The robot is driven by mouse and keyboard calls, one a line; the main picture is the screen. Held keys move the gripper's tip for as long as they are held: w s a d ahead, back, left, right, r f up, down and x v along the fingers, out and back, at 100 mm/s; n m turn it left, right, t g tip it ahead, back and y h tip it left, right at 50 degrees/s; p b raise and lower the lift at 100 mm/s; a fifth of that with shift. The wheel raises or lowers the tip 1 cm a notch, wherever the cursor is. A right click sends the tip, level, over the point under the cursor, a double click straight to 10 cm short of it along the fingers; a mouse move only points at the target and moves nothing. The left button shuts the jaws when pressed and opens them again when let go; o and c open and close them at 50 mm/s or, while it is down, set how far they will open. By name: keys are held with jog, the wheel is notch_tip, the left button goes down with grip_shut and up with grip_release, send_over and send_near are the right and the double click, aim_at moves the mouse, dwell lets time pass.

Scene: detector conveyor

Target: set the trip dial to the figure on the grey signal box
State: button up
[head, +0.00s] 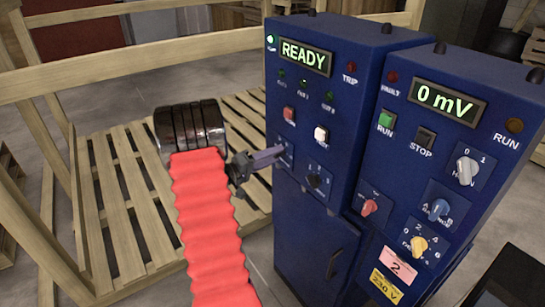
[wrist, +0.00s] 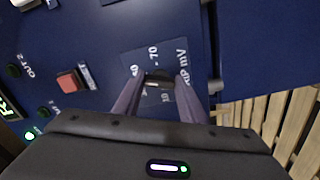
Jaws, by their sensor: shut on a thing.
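The trip dial (wrist: 158,77) is a small dark knob on a blue plate marked with "70", "10" and a partly covered "TRIP mV" in the wrist view. My gripper (wrist: 160,82) has its two fingers on either side of the knob and is shut on it. In the head view my gripper (head: 280,152) reaches the left cabinet's front (head: 300,120) from the left and covers most of the dial's plate. The dial's pointer direction is not clear. I cannot make out a grey signal box in either view.
The left cabinet's display reads READY (head: 305,57); the right one reads 0 mV (head: 447,101). A black selector (head: 315,181) and a red knob (head: 369,207) sit close to my gripper. A pink card (head: 400,265) reads 2. Wooden rails (head: 130,65) and pallets (head: 125,205) stand left.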

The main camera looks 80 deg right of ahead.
jog(key=shift+f+m, duration=0.3)
jog(key=shift+m, duration=0.4)
jog(key=shift+a, duration=0.1)
jog(key=o, duration=1.1)
jog(key=shift+r, duration=0.1)
jog(key=shift+c, duration=0.2)
jog(key=v, duration=1.3)
jog(key=shift+w+a, duration=0.2)
jog(key=shift+w, duration=0.15)
